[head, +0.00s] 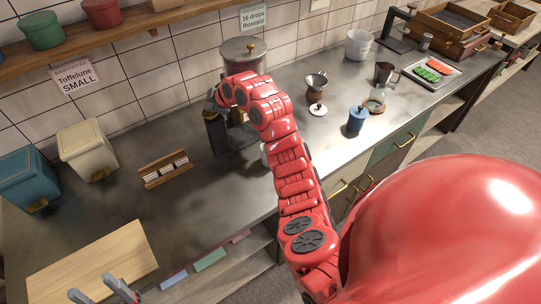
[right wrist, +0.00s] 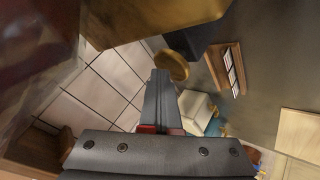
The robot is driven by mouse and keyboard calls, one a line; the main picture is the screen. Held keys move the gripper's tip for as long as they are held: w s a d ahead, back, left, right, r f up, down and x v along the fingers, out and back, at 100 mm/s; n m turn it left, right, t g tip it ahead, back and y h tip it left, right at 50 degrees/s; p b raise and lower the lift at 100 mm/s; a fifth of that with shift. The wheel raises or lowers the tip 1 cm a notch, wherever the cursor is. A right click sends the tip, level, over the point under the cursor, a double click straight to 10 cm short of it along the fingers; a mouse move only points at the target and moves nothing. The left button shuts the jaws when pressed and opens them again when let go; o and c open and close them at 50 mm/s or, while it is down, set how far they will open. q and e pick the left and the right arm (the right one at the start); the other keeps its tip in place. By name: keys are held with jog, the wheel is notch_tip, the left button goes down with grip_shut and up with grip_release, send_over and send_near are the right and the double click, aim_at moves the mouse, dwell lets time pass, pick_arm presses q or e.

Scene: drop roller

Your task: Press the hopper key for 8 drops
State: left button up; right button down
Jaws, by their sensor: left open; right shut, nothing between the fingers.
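The hopper (head: 243,54), a grey drum with a gold knob on its lid, stands against the tiled wall in the head view. My right arm covers much of its lower part. My right gripper (head: 212,101) is shut and empty beside the dark body below the drum. In the right wrist view a round gold key (right wrist: 173,66) lies right by the fingertips of this gripper (right wrist: 160,74); I cannot tell whether they touch. My left gripper (head: 93,285) is open and empty at the lower left, by the wooden board (head: 95,265).
A card rack (head: 165,170), a cream canister (head: 87,146) and a blue canister (head: 26,180) stand left of the hopper. Signs read "16 drops Rosepip" (head: 252,17) and "Toffelune SMALL" (head: 75,76). A blue jar (head: 357,119) and brewing ware stand to the right.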

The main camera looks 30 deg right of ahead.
jog(key=shift+f+b, duration=0.35)
jog(key=shift+f, duration=0.2)
jog(key=shift+r, duration=1.15)
notch_tip(320, 180, up, 6)
jog(key=b, duration=0.2)
dwell(0.3)
dwell(0.7)
